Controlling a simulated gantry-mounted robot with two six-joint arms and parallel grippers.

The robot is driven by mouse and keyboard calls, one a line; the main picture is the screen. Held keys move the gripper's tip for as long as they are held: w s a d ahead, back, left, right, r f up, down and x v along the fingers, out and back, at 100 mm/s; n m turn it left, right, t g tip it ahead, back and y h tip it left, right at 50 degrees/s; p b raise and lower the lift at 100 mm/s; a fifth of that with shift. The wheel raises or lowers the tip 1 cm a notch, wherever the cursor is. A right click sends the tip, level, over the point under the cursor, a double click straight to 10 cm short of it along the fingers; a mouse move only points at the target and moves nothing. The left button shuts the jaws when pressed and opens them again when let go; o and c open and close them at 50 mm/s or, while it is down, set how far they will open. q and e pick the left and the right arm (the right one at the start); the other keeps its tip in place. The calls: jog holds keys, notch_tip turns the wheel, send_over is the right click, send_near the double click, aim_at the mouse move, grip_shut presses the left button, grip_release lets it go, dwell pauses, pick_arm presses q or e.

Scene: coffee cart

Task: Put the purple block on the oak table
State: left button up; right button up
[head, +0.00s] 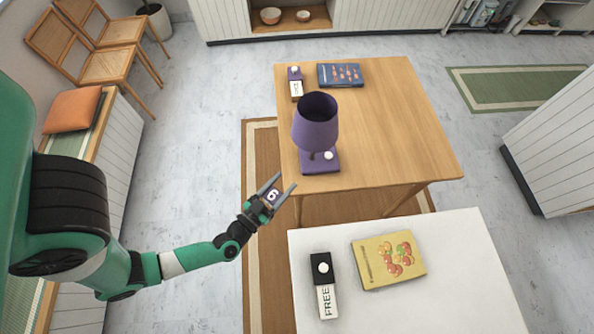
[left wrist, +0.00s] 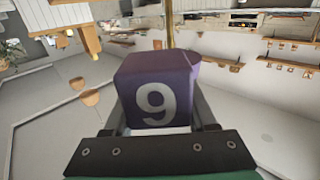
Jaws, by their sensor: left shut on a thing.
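The purple block (left wrist: 155,90) fills the middle of the left wrist view, between my gripper fingers, with a white 9 on its near face. In the head view the block (head: 271,196) is small, and its digit reads like a 6. My left gripper (head: 283,183) is shut on it and holds it off any surface, at the near left corner of the oak table (head: 400,120) in the picture. The block appears just outside the tabletop's edge. My right gripper is not in view.
The table's right half is clear.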

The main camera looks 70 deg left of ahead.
pick_arm(q)
jog(key=w+a+f+b, duration=0.1)
jog(key=w+f+b, duration=0.1)
jog(key=w+a+f+b, duration=0.4)
jog(key=f+b, duration=0.1)
jog(key=shift+a, duration=0.2)
jog(key=shift+w+a, duration=0.1)
jog(key=shift+w, duration=0.1)
jog(key=f+b, duration=0.1)
jog(key=f, duration=0.1)
jog(key=f+b, duration=0.1)
jog(key=shift+w+a+f+b, duration=0.25)
jog(key=shift+w+f+b, duration=0.05)
jog(key=shift+w+b, duration=0.05)
jog(key=shift+f, duration=0.25)
jog(key=shift+r, duration=0.15)
jog(key=shift+f, duration=0.25)
jog(key=o, duration=1.4)
jog(key=shift+r, duration=0.2)
